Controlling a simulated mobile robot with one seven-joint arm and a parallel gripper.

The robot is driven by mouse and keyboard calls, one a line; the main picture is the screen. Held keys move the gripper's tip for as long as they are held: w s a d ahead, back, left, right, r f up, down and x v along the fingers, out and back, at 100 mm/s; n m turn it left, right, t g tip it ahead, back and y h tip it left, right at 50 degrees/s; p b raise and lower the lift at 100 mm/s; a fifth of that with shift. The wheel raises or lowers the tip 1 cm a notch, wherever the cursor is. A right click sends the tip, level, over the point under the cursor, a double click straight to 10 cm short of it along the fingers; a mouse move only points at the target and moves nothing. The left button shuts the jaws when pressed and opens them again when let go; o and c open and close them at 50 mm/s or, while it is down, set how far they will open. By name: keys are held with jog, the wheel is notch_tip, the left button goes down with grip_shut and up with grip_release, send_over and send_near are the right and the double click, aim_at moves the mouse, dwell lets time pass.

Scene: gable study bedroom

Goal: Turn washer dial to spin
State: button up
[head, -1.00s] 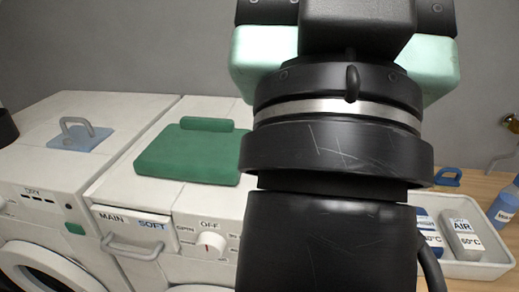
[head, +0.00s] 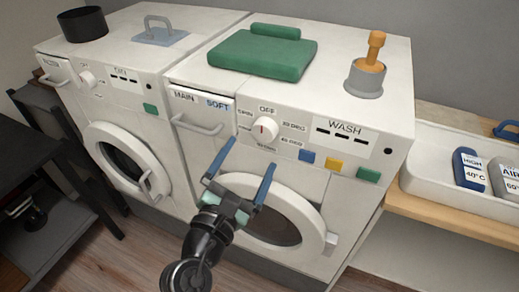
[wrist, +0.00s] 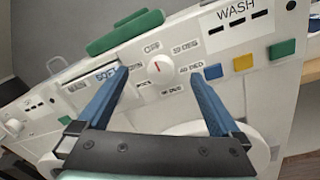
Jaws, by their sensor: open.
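The washer dial (head: 266,128) is a round white knob on the front panel of the right-hand machine, marked WASH. Its red pointer mark points up at OFF, seen also in the wrist view (wrist: 161,68). SPIN is printed to its left, 30 DEG and 40 DEG to its right. My gripper (head: 248,156) is open and empty, its two blue fingers pointing up toward the panel, below and in front of the dial. In the wrist view the dial shows between the fingertips (wrist: 158,76), with no contact visible.
A detergent drawer (head: 200,112) with a protruding handle is left of the dial. Blue, yellow and green buttons (head: 334,164) are to its right. The round washer door (head: 280,212) is below.

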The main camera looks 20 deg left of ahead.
aim_at(262, 136)
notch_tip(262, 136, down, 4)
jog(key=s+a+n, duration=0.1)
jog(key=s+n, duration=0.1)
jog(key=n, duration=0.2)
jog(key=shift+m, duration=0.3)
jog(key=w, duration=1.3)
jog(key=shift+a+r, duration=0.15)
jog(key=shift+a, duration=0.2)
jog(key=c, duration=1.3)
jog(key=shift+c, duration=0.2)
